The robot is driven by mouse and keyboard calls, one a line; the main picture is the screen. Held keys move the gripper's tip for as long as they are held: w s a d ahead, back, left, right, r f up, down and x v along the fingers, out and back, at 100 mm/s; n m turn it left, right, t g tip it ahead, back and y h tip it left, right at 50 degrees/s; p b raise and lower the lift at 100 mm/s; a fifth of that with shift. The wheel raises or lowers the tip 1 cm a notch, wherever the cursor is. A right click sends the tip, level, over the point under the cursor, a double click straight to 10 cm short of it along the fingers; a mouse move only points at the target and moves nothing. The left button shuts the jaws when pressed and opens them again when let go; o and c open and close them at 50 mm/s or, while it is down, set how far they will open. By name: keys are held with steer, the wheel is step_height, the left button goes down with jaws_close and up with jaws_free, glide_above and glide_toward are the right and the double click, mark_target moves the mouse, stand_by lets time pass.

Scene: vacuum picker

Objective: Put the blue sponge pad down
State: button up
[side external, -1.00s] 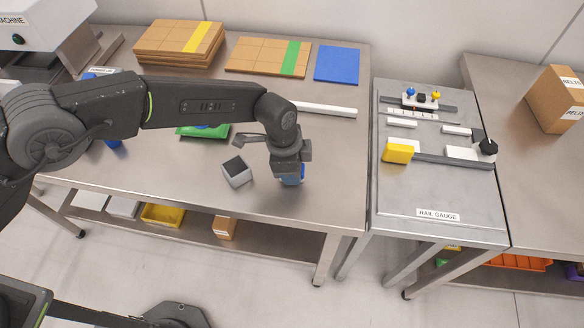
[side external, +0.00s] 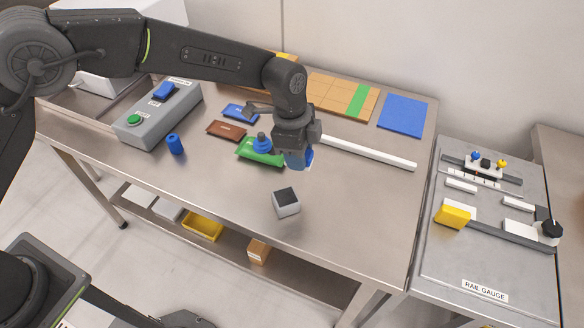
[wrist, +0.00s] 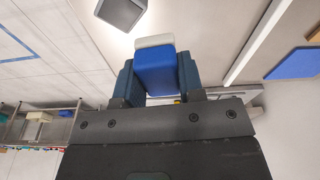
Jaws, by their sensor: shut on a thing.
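My gripper (side external: 296,158) is shut on the blue sponge pad (wrist: 155,72), a blue block with a pale layer at its far end. In the wrist view the pad sits between both fingers. In the side external view only part of the pad (side external: 309,158) shows; my gripper hides the rest. It is held low over the metal table (side external: 345,215), between the green packet and the white bar. I cannot tell whether the pad touches the table.
A green packet (side external: 262,153) with a blue knob-like piece (side external: 262,142) is close at left. A pale block with a dark top (side external: 286,203) stands in front. A white bar (side external: 368,153) lies at right, a blue square (side external: 403,115) behind it. The front right tabletop is clear.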

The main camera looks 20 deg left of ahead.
steer(key=shift+w+a+r, duration=0.1)
steer(key=shift+a+r, duration=0.05)
steer(key=shift+a, duration=0.25)
steer(key=a, duration=1.7)
steer(key=s+a+m, duration=0.1)
steer(key=s+a, duration=0.7)
steer(key=a, duration=0.6)
glide_above(213, 179)
steer(key=f, duration=0.6)
steer(key=shift+a+f, duration=0.2)
steer(key=shift+f, duration=2.2)
steer(key=shift+f, duration=0.2)
steer(key=o, duration=0.9)
